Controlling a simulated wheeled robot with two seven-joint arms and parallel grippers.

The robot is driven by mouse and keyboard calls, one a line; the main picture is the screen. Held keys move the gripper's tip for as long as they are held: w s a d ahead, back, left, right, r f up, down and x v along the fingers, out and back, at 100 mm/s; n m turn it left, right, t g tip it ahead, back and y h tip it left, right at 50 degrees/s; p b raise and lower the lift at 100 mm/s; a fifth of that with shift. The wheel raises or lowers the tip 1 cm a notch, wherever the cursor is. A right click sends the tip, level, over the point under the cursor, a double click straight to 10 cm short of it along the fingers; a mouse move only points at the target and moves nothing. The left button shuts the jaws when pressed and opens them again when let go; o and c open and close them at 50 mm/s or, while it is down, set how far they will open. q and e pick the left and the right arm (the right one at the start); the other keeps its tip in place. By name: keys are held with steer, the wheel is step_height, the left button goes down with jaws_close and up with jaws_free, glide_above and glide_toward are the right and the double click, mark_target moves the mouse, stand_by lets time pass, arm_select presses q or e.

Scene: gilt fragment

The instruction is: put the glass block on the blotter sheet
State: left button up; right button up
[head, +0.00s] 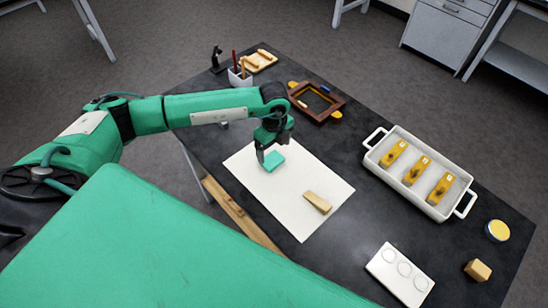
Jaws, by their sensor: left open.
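The glass block (274,162) appears as a small teal-green block on the white blotter sheet (310,172), near the sheet's far left part. My left gripper (268,153) reaches down right at the block, its fingers open. A finger overlaps the block's left side in the picture; whether it touches the block I cannot tell. A tan wooden block (317,202) lies on the sheet's near right part. My right gripper is out of view.
On the dark table (340,255) stand a white tray (424,172) with yellow blocks, a brown frame (316,101), a pen cup (240,77), a white plate with circles (400,274), a round yellow-topped tin (497,231) and a wooden cube (478,270).

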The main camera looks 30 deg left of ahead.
mark_target(274, 161)
arm_select(q)
step_height(274, 161, up, 6)
steer(key=b, duration=0.1)
steer(key=shift+r, duration=0.15)
stand_by(0.4)
